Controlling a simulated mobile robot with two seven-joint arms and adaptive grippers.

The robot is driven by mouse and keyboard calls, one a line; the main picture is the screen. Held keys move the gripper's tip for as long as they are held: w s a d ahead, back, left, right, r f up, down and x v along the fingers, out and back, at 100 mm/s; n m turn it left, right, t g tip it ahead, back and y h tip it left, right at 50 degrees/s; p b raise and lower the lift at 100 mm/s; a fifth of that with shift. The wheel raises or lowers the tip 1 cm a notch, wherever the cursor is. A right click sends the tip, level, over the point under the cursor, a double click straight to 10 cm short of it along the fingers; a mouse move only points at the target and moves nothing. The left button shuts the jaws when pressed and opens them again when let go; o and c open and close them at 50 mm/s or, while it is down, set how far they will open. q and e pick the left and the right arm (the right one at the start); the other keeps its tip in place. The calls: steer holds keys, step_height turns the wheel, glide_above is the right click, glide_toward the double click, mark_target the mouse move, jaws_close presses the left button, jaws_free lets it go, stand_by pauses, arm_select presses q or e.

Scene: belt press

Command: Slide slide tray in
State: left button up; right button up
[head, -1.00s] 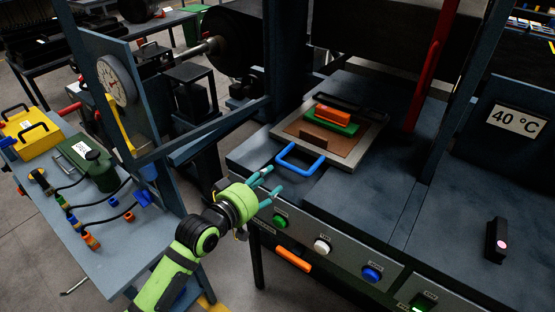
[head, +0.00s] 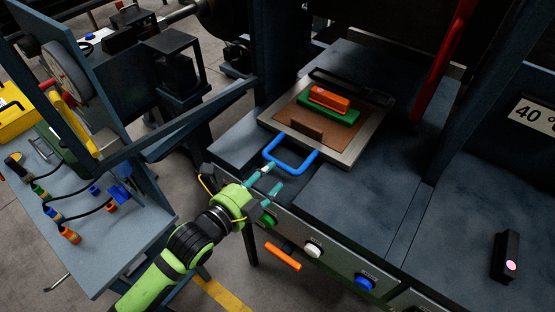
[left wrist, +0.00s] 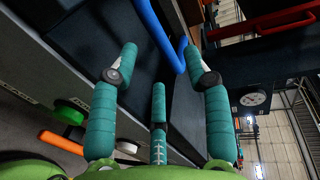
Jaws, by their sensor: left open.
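The slide tray (head: 349,150) is a metal-framed tray with a brown board, lying on the dark press bed. Its blue handle (head: 291,165) sticks out at the front, towards my arm. On the board are a green block (head: 329,113) with an orange block (head: 329,98) on top. My left gripper (head: 270,180) is open and empty, just in front of the handle's near left corner. In the left wrist view the blue handle (left wrist: 153,32) lies ahead of the spread teal fingers (left wrist: 160,62), closer to the right one. I cannot tell whether they touch it. My right gripper is not in view.
Below the bed edge is a panel with green, white (head: 313,250) and blue (head: 364,281) buttons and an orange handle (head: 282,257). A red lever (head: 451,45) and dark posts flank the bed. A side table (head: 110,245) with cables stands at left.

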mark_target(280, 167)
arm_select(q)
steer(key=p+x, duration=0.1)
steer(key=x, duration=0.5)
jaws_close()
